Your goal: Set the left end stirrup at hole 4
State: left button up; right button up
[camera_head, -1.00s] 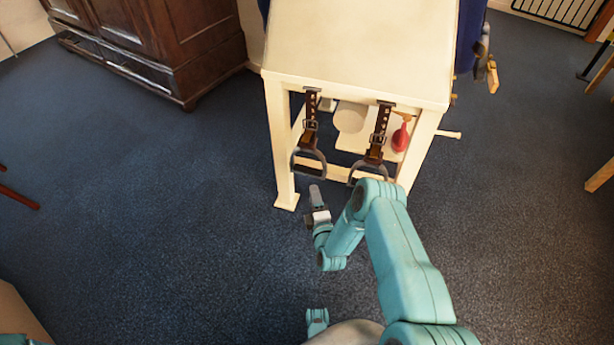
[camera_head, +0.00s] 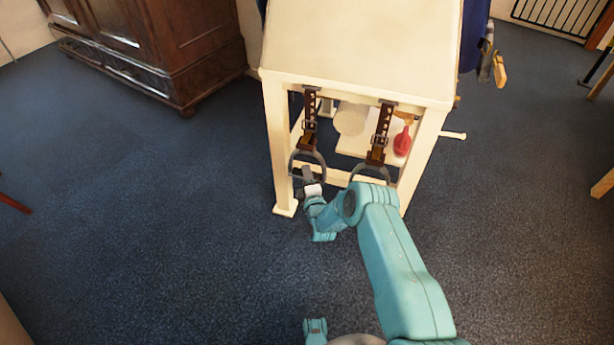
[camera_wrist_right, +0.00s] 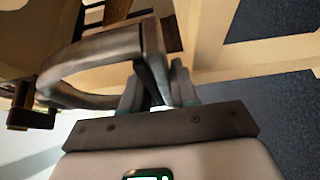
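The left end stirrup (camera_head: 321,161) is a grey iron hanging from a brown strap with holes (camera_head: 311,103) and a buckle at the front of the cream stand. The strap's hole numbers are too small to read. My right gripper (camera_head: 307,176) is at the lower part of this stirrup. In the right wrist view, the stirrup iron (camera_wrist_right: 95,55) runs in from the left, and part of it lies between the fingers of my right gripper (camera_wrist_right: 157,88). The fingers look apart, and a firm hold does not show.
A second stirrup (camera_head: 386,171) hangs close by on the right. The cream stand (camera_head: 278,150) has legs beside both stirrups. A red object (camera_head: 402,141) and a pale roll (camera_head: 351,118) are inside the stand. A wooden cabinet (camera_head: 160,50) stands back left. The blue floor in front is clear.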

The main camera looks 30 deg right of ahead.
grip_shut()
notch_tip(320, 180, up, 8)
jog(key=p, duration=0.6)
jog(key=shift+r, duration=0.25)
pick_arm(q)
jog(key=shift+m, duration=0.3)
jog(key=r, duration=0.3)
jog(key=s+d+r, duration=0.1)
jog(key=r, duration=0.1)
pick_arm(e)
jog(key=shift+f, duration=0.1)
jog(key=o, duration=0.7)
grip_release()
pick_arm(q)
notch_tip(320, 180, up, 5)
jog(key=p, duration=0.4)
jog(key=shift+f, duration=0.1)
pick_arm(e)
jog(key=v, duration=1.6)
jog(key=shift+s, duration=0.2)
